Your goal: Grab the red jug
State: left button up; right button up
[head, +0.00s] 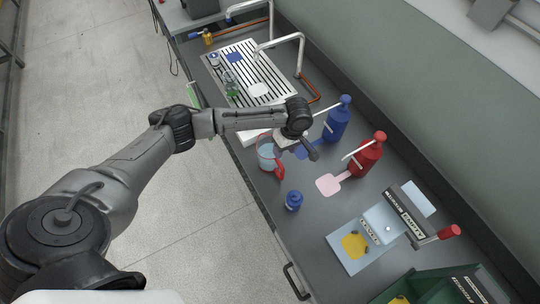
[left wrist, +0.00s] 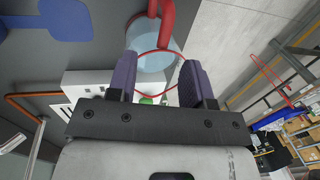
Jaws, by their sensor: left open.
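The red jug (head: 266,153) is a clear vessel with a red handle (head: 279,170), standing upright near the bench's front edge in the head view. In the left wrist view the clear jug (left wrist: 152,58) lies beyond and between my fingers, with its red handle (left wrist: 162,20) at the top. My left gripper (head: 300,148) is just right of the jug in the head view, open and empty. Its two purple-grey fingers (left wrist: 160,78) are spread apart in the left wrist view. No contact with the jug shows. My right gripper is not in view.
A blue bottle (head: 336,122) and a red bottle (head: 366,157) stand right of the gripper. A small blue-capped jar (head: 293,200) stands in front. A slotted drain board (head: 268,72) lies behind, and a seamer (head: 390,222) stands at right. Open floor (head: 190,220) lies left of the bench.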

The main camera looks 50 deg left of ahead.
aim_at(279, 162)
pick_arm(q)
jog(key=f, duration=0.1)
jog(key=s+f, duration=0.1)
jog(key=f, duration=0.2)
jog(key=shift+s+f, duration=0.25)
jog(key=shift+s, duration=0.1)
jog(key=shift+f, duration=0.6)
grip_shut()
jog(key=shift+r, duration=0.1)
dwell(0.7)
